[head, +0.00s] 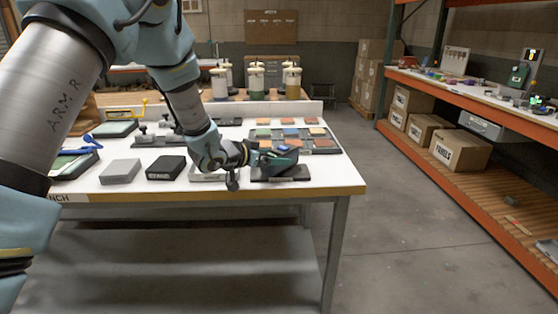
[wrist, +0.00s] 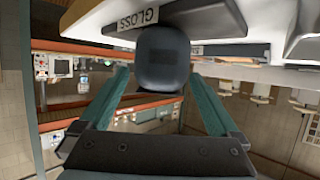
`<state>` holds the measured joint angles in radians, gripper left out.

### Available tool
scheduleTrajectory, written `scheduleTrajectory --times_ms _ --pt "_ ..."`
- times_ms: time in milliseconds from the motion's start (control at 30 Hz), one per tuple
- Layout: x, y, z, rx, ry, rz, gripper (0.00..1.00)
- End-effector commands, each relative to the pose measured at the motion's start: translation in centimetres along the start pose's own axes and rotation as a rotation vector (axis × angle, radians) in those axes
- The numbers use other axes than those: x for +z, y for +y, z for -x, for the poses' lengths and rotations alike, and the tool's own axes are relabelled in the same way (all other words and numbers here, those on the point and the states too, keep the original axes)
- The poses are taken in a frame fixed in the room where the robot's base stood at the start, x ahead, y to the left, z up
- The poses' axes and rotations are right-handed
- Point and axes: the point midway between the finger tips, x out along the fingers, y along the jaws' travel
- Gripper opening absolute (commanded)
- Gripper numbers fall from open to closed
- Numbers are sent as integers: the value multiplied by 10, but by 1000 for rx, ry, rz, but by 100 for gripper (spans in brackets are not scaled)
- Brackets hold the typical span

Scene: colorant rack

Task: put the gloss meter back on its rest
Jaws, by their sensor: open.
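The gloss meter (head: 287,152) is a dark, rounded block at the front right of the white bench. It sits at the dark flat rest (head: 294,175); whether it is fully seated is hard to tell. In the wrist view the meter (wrist: 162,60) shows between my two teal fingers, with a gap visible on each side. My gripper (wrist: 162,78) is open around it. In the head view my gripper (head: 270,158) reaches in from the left, and its fingers partly cover the meter. The rest (wrist: 210,20) also shows behind the meter in the wrist view, beside a GLOSS label (wrist: 138,18).
Left along the bench (head: 240,190) are a black block (head: 166,168), a grey block (head: 120,172) and a pale plate. A tray of coloured tiles (head: 290,134) lies just behind the meter. The floor to the right is clear up to the orange shelving (head: 455,103).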

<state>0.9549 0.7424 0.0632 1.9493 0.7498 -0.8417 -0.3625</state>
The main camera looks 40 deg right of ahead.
Motion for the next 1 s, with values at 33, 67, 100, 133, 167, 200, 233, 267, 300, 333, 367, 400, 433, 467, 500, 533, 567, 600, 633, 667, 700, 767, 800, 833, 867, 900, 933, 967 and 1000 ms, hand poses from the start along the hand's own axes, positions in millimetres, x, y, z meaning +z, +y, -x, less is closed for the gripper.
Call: scheduleTrajectory --times_ms 33,67,100,133,167,200,233,267,300,333,367,400,433,467,500,533,567,600,633,667,700,767,800,833,867,900,933,967,1000 --pt "1 -1 11 -3 2 1 97" --pt "1 -1 18 -3 3 0 97" --pt "2 -1 27 -3 3 1 97" --pt "1 -1 33 -3 3 0 97" --pt "1 -1 39 -3 3 1 97" --pt "1 -1 47 -3 3 0 97" --pt "1 -1 52 -2 2 0 97" --pt "1 0 57 -2 2 0 97" --pt "1 -1 63 -2 2 0 97" --pt "1 -1 68 -2 2 0 97" --pt "1 -1 71 -1 2 -1 97" --pt "1 0 75 -1 2 -1 97" --pt "0 0 77 0 2 -1 97" --pt "0 0 79 0 2 0 97" --pt "0 0 82 0 1 0 97" --pt "0 0 83 0 1 0 97" --pt "0 0 84 0 1 0 97" --pt "0 0 84 0 1 -1 97" --pt "0 0 84 0 1 0 97" --pt "0 0 84 1 1 0 97" --pt "0 0 84 1 1 -1 97" --pt "0 0 84 0 1 0 97" --pt "0 -2 85 -6 -2 1 97" --pt "1 -5 88 -16 -6 4 97" --pt "2 -11 91 -33 -13 8 97" --pt "6 -22 98 -68 -30 18 97" --pt "9 -33 107 -104 -47 29 97" --pt "14 -46 117 -148 -70 42 97" --pt "22 -67 136 -218 -108 67 97"
